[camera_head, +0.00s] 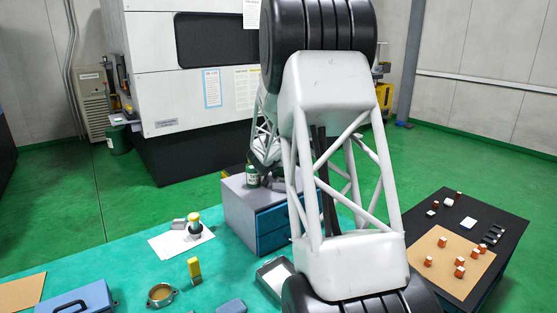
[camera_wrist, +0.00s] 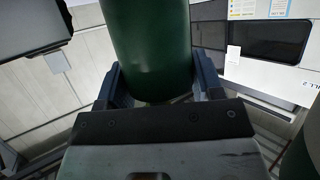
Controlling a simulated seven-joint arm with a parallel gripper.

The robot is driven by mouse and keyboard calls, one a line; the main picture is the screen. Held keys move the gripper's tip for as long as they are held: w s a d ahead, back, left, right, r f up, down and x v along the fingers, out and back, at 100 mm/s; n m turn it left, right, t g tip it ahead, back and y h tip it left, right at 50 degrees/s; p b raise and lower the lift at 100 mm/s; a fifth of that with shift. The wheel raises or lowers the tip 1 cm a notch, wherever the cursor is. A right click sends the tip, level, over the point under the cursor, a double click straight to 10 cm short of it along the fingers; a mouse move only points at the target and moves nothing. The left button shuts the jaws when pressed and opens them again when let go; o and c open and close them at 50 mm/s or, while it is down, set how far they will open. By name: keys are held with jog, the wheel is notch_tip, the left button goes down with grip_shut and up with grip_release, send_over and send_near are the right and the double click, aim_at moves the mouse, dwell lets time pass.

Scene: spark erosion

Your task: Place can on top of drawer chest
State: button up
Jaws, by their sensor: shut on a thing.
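A dark green can (camera_wrist: 152,40) fills the upper middle of the wrist view, between the two fingers of my gripper (camera_wrist: 158,82). The gripper is shut on it. In the head view a green can with a pale label (camera_head: 252,177) shows at the top of the grey drawer chest (camera_head: 235,201), near its back left. It looks upright; I cannot tell whether its base touches the chest top. My gripper's fingers are too small and too covered by my arm to make out there. My arm also hides the right part of the chest, which has blue drawer fronts (camera_head: 272,222).
The chest stands on a green-topped table (camera_head: 135,262) with a yellow-capped item (camera_head: 194,224), a yellow block (camera_head: 195,269), a metal ring (camera_head: 161,294) and a blue case (camera_head: 80,301). A black table (camera_head: 500,214) with small parts stands right. A large white machine (camera_head: 160,85) is behind.

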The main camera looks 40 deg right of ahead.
jog(key=shift+f, duration=0.15)
jog(key=o, duration=1.1)
jog(key=shift+s+a+r, duration=0.1)
jog(key=shift+r, duration=0.1)
jog(key=shift+v, duration=5.85)
